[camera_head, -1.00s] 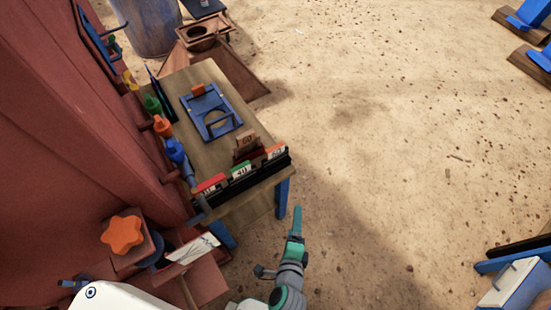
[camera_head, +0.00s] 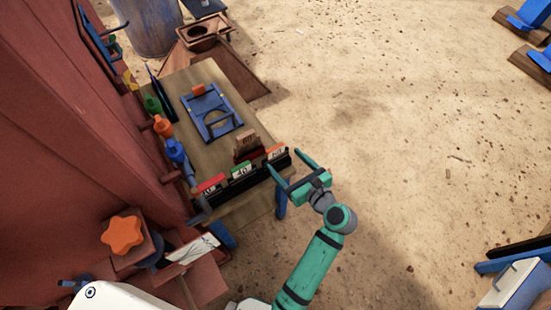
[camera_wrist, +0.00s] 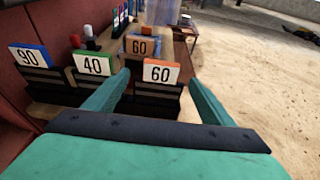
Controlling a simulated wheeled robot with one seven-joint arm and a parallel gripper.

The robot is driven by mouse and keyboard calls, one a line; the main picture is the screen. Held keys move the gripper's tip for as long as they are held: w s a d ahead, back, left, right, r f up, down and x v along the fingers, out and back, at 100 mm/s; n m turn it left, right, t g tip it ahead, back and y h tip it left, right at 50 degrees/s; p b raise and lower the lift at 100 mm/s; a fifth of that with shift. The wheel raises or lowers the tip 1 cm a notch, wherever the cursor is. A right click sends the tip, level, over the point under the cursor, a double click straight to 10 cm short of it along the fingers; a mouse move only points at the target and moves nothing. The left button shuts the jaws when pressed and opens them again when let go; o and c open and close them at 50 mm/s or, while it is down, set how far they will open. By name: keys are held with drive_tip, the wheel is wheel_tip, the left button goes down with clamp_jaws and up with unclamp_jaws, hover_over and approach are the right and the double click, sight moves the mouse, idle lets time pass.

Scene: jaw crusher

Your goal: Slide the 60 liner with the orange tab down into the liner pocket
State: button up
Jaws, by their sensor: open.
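The 60 liner with the orange tab (camera_wrist: 161,73) stands upright at the right end of a dark rack in the wrist view. In the head view its orange tab (camera_head: 276,152) shows at the table's front right corner. My gripper (camera_head: 284,161) is open beside that rack end. In the wrist view its fingers appear on either side of the liner, apart from it as far as I can tell. A brown block marked 60 (camera_head: 246,142) stands just behind the rack. I cannot tell for sure which part is the liner pocket.
A 40 liner with a green tab (camera_wrist: 93,66) and a 90 liner with a blue tab (camera_wrist: 30,57) stand left of the 60 liner. A blue frame (camera_head: 211,112) lies on the wooden table (camera_head: 222,154). A red wall bounds the left.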

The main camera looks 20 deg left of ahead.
sight(277, 152)
drive_tip(key=shift+x, duration=3.9)
drive_tip(key=shift+w+d+f, duration=0.1)
drive_tip(key=shift+d+f, duration=0.05)
drive_tip(key=shift+c, duration=0.4)
clamp_jaws()
